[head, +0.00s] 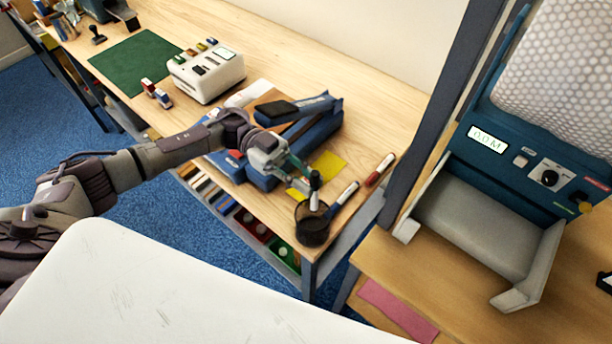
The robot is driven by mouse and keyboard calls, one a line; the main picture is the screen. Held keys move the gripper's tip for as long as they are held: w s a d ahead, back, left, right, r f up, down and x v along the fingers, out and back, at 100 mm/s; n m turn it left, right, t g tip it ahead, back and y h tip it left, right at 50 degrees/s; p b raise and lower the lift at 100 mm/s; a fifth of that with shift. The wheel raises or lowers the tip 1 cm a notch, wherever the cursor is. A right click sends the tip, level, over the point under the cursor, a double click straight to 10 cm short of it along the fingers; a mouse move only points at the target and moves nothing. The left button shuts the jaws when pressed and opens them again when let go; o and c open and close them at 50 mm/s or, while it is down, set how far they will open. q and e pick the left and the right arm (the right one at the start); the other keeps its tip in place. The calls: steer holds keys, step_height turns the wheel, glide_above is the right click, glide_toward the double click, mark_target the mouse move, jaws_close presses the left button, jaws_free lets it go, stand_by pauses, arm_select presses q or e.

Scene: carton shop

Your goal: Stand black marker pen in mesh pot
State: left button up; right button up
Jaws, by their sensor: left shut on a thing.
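The mesh pot (312,232), dark and round, stands near the front corner of the wooden bench. My left gripper (314,178) is above it, shut on the black marker pen (314,200). The pen is close to upright, with its dark end up at the fingers and its pale body below. Its lower end overlaps the pot's mouth in the picture; I cannot tell how deep it is inside. My right gripper is not in view.
A blue tool (318,131) and yellow paper (328,165) lie behind. A bubble-wrap machine (530,160) stands at right.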

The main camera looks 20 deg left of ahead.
arm_select(q)
step_height(320, 180, down, 8)
steer(key=b, duration=0.5)
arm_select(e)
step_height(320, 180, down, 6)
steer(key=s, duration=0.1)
arm_select(q)
steer(key=shift+r, duration=0.1)
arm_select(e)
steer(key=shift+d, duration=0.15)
arm_select(q)
steer(key=o, duration=0.9)
step_height(320, 180, up, 10)
steer(key=shift+r, duration=0.1)
